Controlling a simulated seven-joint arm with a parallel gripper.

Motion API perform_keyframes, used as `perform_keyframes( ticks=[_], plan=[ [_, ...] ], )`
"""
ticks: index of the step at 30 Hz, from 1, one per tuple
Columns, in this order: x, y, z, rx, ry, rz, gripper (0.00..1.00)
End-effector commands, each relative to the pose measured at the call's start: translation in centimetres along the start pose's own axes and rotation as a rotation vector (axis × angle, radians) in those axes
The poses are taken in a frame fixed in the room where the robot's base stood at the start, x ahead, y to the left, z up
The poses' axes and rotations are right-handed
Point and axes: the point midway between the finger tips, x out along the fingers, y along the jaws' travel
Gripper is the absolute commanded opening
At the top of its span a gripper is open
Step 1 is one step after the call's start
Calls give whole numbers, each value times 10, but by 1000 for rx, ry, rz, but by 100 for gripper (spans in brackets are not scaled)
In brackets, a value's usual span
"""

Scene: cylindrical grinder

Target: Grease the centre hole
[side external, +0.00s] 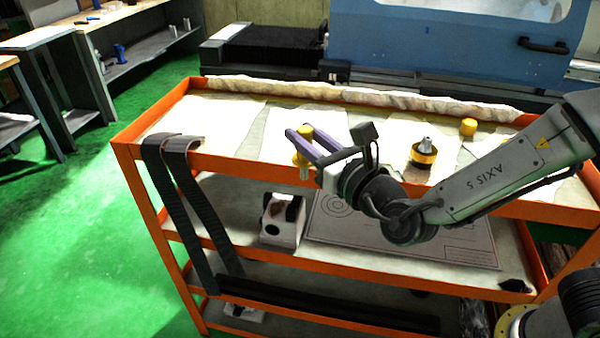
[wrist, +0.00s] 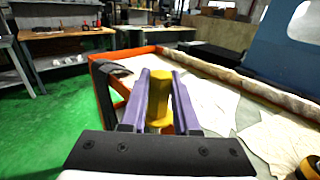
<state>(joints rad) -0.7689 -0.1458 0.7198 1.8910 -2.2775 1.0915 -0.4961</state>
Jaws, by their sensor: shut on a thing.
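My gripper (side external: 304,131) has two purple fingers and is shut on a yellow piece (side external: 301,158) with a metal lower end, held upright above the front left of the orange cart's top. In the wrist view the yellow piece (wrist: 158,98) stands between the purple fingers (wrist: 161,76); its lower end is hidden there. A yellow and black round piece with a metal tip (side external: 424,153) stands on the cart top, right of my gripper. A small yellow cylinder (side external: 468,127) stands behind it to the right. I cannot make out a centre hole for certain.
The orange cart (side external: 450,200) has pale sheets on top and a rolled cloth (side external: 370,97) along the back. Dark straps (side external: 180,200) hang over its front left. A light block with a hole (side external: 283,222) sits on the middle shelf. A blue machine (side external: 430,50) stands behind.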

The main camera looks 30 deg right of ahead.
Motion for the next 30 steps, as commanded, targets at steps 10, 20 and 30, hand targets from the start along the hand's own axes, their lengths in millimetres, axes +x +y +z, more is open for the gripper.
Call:
perform_keyframes(
  ticks=[10, 20, 30],
  plan=[
    [13, -64, 41, 2, -3, -160, 0],
    [6, -194, 66, 1, -5, -408, 0],
    [-41, -278, 72, -2, -4, -525, 0]
  ],
)
